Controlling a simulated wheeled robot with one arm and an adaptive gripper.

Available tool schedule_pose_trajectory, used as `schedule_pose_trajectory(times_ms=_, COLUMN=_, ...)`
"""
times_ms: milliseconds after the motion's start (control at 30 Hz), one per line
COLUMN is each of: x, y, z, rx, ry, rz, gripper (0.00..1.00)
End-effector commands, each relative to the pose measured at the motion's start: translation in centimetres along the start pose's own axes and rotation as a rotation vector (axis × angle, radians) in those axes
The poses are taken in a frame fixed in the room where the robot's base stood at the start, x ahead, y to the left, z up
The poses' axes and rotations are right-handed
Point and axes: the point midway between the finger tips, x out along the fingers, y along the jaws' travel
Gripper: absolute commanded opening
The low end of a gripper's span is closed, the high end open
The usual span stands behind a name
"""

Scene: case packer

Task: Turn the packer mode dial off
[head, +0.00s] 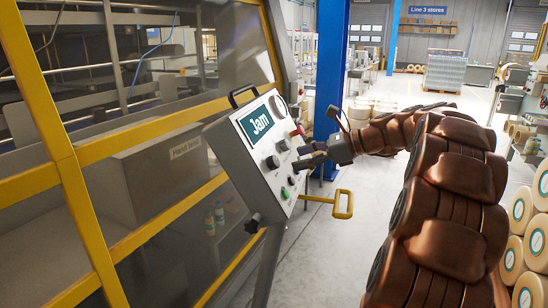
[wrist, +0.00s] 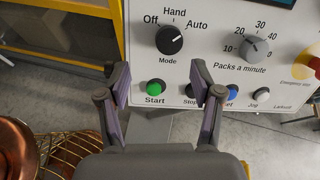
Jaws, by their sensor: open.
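The mode dial (wrist: 169,39) is a round black knob on a pale control panel (wrist: 140,62). Its white mark points up and right, toward the Auto label; Off is at upper left and Hand at the top. In the head view the dial (head: 272,162) sits below the screen reading Jam. My gripper (wrist: 162,84) is open and empty, with its fingertips apart below the dial in the wrist view and not around it. In the head view my gripper (head: 308,157) is in front of the panel's right side, hiding part of it.
A green Start button (wrist: 155,87) lies below the dial, beside other buttons. A packs-a-minute dial (wrist: 255,47) and a red stop button (wrist: 314,63) are to the right. A yellow-framed guard (head: 65,160) stands left of the panel. A yellow handle (head: 343,204) sticks out below.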

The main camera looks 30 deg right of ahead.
Motion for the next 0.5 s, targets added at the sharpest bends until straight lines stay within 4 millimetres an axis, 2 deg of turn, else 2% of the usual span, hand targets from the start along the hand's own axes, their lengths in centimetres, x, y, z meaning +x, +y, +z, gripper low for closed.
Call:
schedule_pose_trajectory(times_ms=67, x=-0.7, y=-0.8, z=-0.1, rx=0.02, ry=-0.014, rz=-0.016, gripper=0.65)
schedule_pose_trajectory(times_ms=167, x=-0.4, y=-1.0, z=0.2, rx=0.03, ry=-0.023, rz=-0.019, gripper=0.65)
schedule_pose_trajectory(times_ms=500, x=4.4, y=-0.9, z=0.5, rx=0.029, ry=-0.022, rz=-0.01, gripper=0.65)
